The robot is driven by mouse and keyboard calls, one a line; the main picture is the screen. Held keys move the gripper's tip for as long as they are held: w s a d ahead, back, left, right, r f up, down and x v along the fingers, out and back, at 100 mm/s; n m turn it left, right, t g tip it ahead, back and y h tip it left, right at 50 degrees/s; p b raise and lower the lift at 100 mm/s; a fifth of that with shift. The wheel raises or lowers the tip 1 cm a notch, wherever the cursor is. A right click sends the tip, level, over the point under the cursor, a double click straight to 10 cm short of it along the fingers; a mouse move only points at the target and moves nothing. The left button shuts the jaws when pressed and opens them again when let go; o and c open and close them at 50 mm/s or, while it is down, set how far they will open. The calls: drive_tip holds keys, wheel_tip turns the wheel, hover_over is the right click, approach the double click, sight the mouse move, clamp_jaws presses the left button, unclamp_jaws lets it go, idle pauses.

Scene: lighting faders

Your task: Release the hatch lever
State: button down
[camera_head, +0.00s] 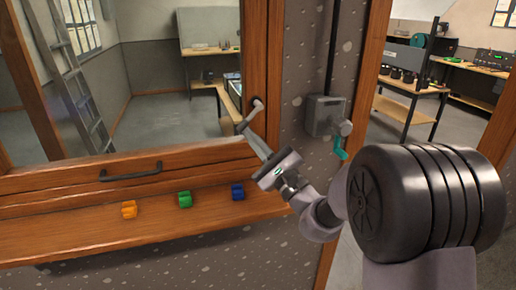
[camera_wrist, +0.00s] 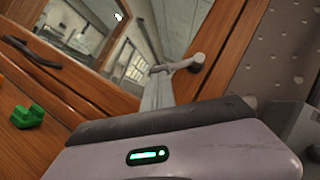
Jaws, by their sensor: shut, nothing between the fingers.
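The hatch lever (camera_head: 250,114) is a pale grey arm with a round end on the right post of the wooden hatch frame. It slants down to the left in the head view and also shows in the wrist view (camera_wrist: 185,64). My gripper (camera_head: 248,132) is shut and empty, its thin fingers pointing up at the lever's lower end. In the wrist view the fingertips (camera_wrist: 160,76) overlap the lever's left part; I cannot tell whether they touch it. The hatch (camera_head: 170,155) has a wooden frame and a dark bar handle (camera_head: 131,172).
Orange (camera_head: 129,209), green (camera_head: 185,199) and blue (camera_head: 238,192) pieces sit on the wooden ledge (camera_head: 75,235) below the hatch.

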drive_tip(key=shift+s+a+r+m+t+h+p, duration=0.15)
drive_tip(key=shift+a+r+m+t+h+p, duration=0.3)
drive_tip(key=shift+m, duration=0.65)
drive_tip(key=shift+s+a+r+m+t+h+p, duration=0.15)
drive_tip(key=shift+a+r+m+t+h+p, duration=0.15)
drive_tip(key=shift+a+r+m+t+h, duration=0.6)
drive_tip(key=shift+s+a+r+m+t+h+p, duration=0.15)
drive_tip(key=shift+a+r+m+t+p, duration=0.25)
drive_tip(key=shift+m, duration=0.9)
drive_tip(key=shift+a+r, duration=0.15)
